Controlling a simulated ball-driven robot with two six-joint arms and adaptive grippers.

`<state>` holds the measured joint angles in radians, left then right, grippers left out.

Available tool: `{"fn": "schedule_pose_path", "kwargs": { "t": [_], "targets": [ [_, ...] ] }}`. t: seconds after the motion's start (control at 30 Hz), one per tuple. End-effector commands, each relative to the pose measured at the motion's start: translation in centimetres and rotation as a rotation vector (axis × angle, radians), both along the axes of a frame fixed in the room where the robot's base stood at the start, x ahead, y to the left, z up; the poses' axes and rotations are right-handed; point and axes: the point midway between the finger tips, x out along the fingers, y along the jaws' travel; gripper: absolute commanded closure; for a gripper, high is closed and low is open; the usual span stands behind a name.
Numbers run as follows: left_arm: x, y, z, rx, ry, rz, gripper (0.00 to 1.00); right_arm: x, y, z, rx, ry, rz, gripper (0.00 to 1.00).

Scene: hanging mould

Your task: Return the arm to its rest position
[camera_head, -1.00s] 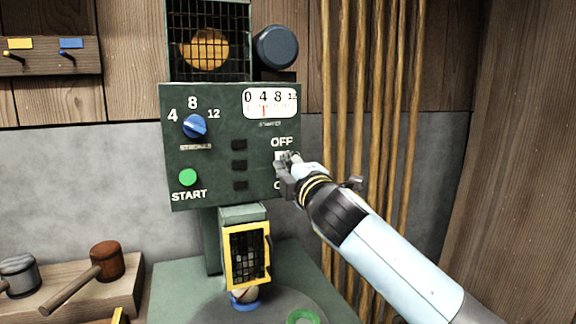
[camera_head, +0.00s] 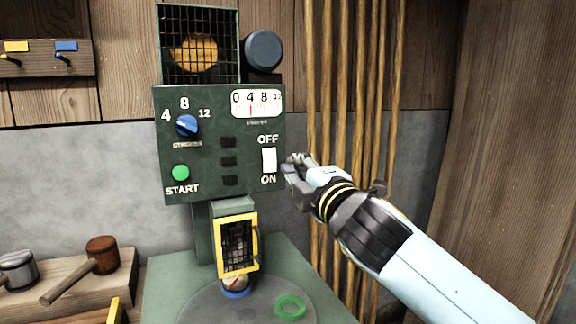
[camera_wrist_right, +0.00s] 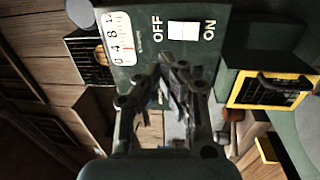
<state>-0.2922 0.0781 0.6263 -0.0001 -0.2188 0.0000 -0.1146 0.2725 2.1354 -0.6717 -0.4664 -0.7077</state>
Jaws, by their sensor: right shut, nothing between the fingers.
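My right gripper (camera_head: 296,164) is shut and empty, just right of the green control panel (camera_head: 205,185) in the head view. It stands apart from the white OFF/ON switch (camera_head: 269,160), which is now uncovered. In the right wrist view my right gripper (camera_wrist_right: 178,72) points at the panel, and the switch (camera_wrist_right: 184,31) shows beyond the fingertips. The panel carries a blue knob (camera_head: 187,125), a green START button (camera_head: 181,172) and a white dial (camera_head: 256,104). My left gripper is not in view.
Wooden poles (camera_head: 355,100) stand close behind my right arm. Mallets (camera_head: 101,254) lie at the lower left. Bare floor is hidden.

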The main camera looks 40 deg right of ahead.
Motion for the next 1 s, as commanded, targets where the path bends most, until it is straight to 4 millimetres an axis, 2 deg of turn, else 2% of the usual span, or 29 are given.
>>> {"fn": "schedule_pose_path", "kwargs": {
  "t": [0.2, 0.77, 0.87, 0.97, 1.0],
  "targets": [
    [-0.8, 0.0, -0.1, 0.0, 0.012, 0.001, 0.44, -1.3, 0.3, 0.2, 0.0, 0.0, -0.001, 1.0],
    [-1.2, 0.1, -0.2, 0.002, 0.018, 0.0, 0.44, -1.4, 0.2, 0.0, 0.01, 0.004, -0.003, 1.0],
    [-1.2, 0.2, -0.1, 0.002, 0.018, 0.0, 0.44, -2.4, -0.1, -1.8, 0.112, 0.053, -0.029, 1.0],
    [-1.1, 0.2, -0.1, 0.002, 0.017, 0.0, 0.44, -5.0, -0.7, -6.2, 0.353, 0.174, -0.102, 1.0],
    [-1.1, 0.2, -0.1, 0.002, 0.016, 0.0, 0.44, -6.6, -0.6, -8.5, 0.478, 0.236, -0.146, 1.0]
  ]
}}
